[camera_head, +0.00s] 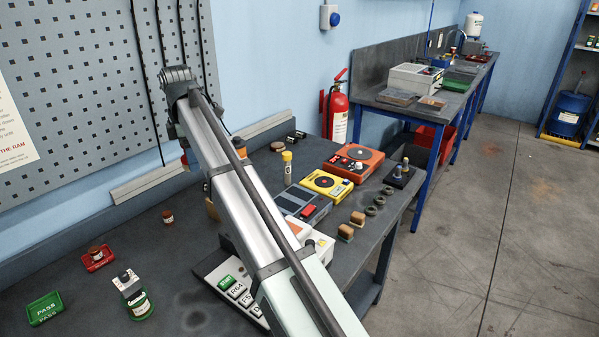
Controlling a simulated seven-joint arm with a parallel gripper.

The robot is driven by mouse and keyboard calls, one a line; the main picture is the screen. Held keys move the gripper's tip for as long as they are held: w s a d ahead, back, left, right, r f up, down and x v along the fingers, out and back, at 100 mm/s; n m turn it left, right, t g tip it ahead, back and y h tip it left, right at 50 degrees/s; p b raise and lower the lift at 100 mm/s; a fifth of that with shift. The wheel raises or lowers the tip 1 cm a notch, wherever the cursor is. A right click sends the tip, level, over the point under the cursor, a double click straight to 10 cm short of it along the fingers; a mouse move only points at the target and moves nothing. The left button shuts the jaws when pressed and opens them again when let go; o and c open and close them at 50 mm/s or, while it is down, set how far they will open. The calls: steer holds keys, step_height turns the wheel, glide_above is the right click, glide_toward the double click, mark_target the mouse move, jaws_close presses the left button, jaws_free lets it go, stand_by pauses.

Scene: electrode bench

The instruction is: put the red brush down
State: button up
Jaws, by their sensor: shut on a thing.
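My arm crosses the middle of the view from the bottom right up to a dark joint at the upper left. My gripper does not show; what lies behind the arm is hidden. I cannot make out the red brush anywhere in this view.
The dark bench (190,312) holds a red tray (99,264), a green tray (45,308), a small jar (168,217) and a keyed panel (245,298) at left. Right of my arm stand a yellow device (327,185), a red-orange device (365,161) and wooden blocks (346,233).

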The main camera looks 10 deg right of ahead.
steer(key=w+d, duration=1.5)
steer(key=w, duration=0.3)
glide_above(300, 170)
steer(key=shift+s+f, duration=0.15)
steer(key=shift+f, duration=10.6)
steer(key=shift+f, duration=0.1)
steer(key=o, duration=1.1)
steer(key=shift+c, duration=0.2)
step_height(300, 170, up, 12)
